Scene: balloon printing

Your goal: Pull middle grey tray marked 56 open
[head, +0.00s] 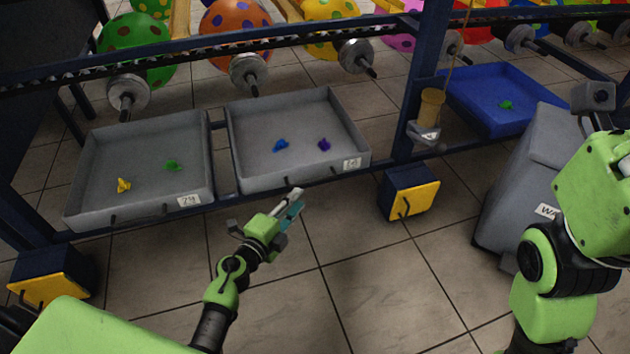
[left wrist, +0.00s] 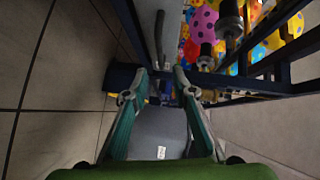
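The middle grey tray (head: 240,155) hangs in the rack, right of another grey tray, with a blue and a purple balloon piece inside. Its white label (head: 352,163) is too small to read surely. A dark handle is on its front, and the tray looks pushed in. My left gripper (head: 296,199) is just in front of this tray, below its front wall, apart from it. In the left wrist view the two fingers (left wrist: 160,76) are spread with nothing between them; the dark handle (left wrist: 159,37) shows beyond the tips. My right arm is at the right; its fingers are not shown.
The left grey tray (head: 72,205) holds yellow and green pieces. A blue tray (head: 478,110) is at the right. Yellow-fronted boxes (head: 410,201) stand under the rack. A grey bin (head: 515,190) stands at the right. Tiled floor before the rack is clear.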

